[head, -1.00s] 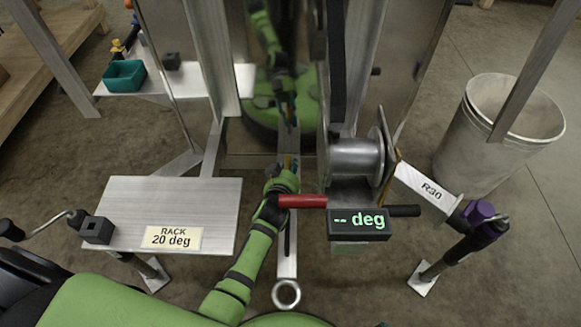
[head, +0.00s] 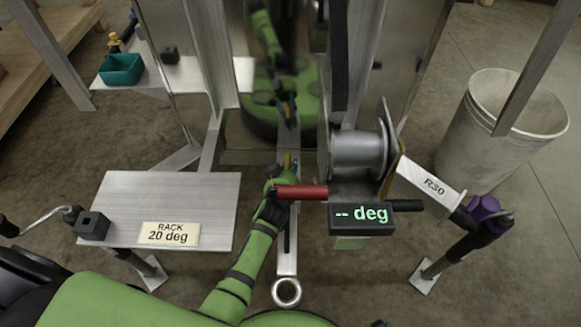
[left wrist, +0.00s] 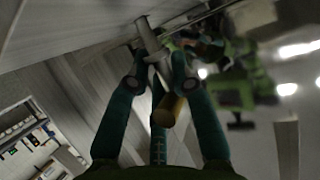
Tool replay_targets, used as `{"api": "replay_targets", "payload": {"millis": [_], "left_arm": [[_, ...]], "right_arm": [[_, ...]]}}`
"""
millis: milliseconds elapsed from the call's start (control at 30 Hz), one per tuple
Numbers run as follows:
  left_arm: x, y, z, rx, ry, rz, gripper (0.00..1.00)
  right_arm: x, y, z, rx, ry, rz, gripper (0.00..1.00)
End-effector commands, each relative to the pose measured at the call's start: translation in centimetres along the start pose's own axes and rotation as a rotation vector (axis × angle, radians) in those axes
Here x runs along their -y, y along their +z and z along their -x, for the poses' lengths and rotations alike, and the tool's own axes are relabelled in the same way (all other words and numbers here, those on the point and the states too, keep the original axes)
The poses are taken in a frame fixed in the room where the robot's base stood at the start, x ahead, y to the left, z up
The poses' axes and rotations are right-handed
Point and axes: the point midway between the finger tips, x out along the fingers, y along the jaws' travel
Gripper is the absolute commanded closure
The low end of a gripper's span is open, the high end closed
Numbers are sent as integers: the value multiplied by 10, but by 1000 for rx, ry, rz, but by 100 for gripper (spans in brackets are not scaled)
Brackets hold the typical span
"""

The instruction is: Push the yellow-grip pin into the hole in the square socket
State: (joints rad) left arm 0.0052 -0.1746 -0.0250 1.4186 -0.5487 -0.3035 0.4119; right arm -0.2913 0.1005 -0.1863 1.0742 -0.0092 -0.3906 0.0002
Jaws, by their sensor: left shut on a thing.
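My left gripper (head: 287,168) reaches forward to the trailer's centre bar, beside a dark shiny panel that mirrors my arm. The left wrist view shows its teal fingers (left wrist: 160,66) closed around the yellow-grip pin (left wrist: 168,110). The pin's yellow end faces the camera, and its grey metal part points away toward a pale flat surface. A sliver of yellow shows at the fingers in the head view. My right gripper is not in view.
A red handle (head: 302,192) and the "-- deg" display box (head: 361,218) are close right of my left wrist. A winch drum (head: 357,151) stands behind them. The rack plate (head: 170,200) is at left, a white bin (head: 490,145) at right. A teal tray (head: 121,69) is farther back.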

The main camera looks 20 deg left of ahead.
Motion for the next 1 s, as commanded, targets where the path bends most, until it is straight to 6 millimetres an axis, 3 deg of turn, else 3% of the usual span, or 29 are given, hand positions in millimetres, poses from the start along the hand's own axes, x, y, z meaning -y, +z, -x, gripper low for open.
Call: {"api": "replay_targets", "payload": {"millis": [833, 867, 900, 933, 1000], "left_arm": [[0, 20, -9, 0, -1, 0, 100], [0, 20, -9, 1, -1, 0, 73], [0, 20, -9, 1, -1, 0, 57], [0, 20, -9, 2, -1, 0, 48], [0, 21, -9, 4, -1, 0, 48]], "right_arm": [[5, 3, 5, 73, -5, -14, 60], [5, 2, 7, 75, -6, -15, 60], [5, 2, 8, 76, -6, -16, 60], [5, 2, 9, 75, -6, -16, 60], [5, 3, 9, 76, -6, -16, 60]]}}
